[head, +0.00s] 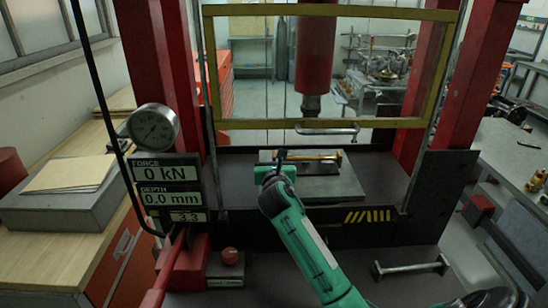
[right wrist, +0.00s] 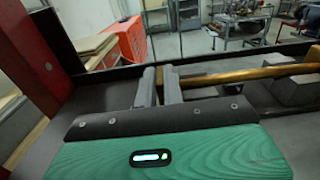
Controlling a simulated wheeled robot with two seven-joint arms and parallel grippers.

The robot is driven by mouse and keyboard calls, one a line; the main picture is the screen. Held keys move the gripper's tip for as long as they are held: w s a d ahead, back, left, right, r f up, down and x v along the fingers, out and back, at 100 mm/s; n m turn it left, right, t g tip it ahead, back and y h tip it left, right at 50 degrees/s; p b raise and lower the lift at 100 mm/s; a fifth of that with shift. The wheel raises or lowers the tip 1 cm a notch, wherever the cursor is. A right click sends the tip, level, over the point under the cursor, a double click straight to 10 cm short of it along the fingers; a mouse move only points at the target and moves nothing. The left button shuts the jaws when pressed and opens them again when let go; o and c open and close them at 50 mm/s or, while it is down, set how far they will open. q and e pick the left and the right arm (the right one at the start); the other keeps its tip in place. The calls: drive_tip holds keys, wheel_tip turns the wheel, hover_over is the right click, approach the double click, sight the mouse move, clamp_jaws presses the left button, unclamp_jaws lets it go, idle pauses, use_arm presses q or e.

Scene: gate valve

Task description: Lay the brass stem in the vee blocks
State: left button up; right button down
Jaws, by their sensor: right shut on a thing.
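The brass stem (head: 318,156) lies roughly level over the plate on the press bed. It also shows in the right wrist view (right wrist: 245,74), running right from the fingers. My right gripper (head: 281,157) is shut on the stem near its left end; its two grey fingers (right wrist: 160,86) show in the wrist view. A grey vee block (right wrist: 297,90) sits below the stem toward the right; a block (head: 324,167) also shows under it in the head view. I cannot tell whether the stem touches the blocks. My left gripper is not in view.
A yellow guard frame (head: 330,123) and the red press ram (head: 315,55) stand above and behind the bed. Red columns flank it. A gauge (head: 153,127) and a readout showing 0 kN (head: 168,173) are at left. A metal bar (head: 410,268) lies in front.

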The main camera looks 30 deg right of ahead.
drive_tip(key=c, duration=1.5)
unclamp_jaws()
drive_tip(key=shift+o, duration=0.2)
drive_tip(key=shift+f, duration=0.1)
drive_tip(key=b+v, duration=0.3)
drive_tip(key=v, duration=0.9)
drive_tip(key=shift+s+a, duration=0.2)
drive_tip(key=shift+s, duration=0.05)
drive_tip(key=shift+s+a+b, duration=0.3)
drive_tip(key=shift+s, duration=0.25)
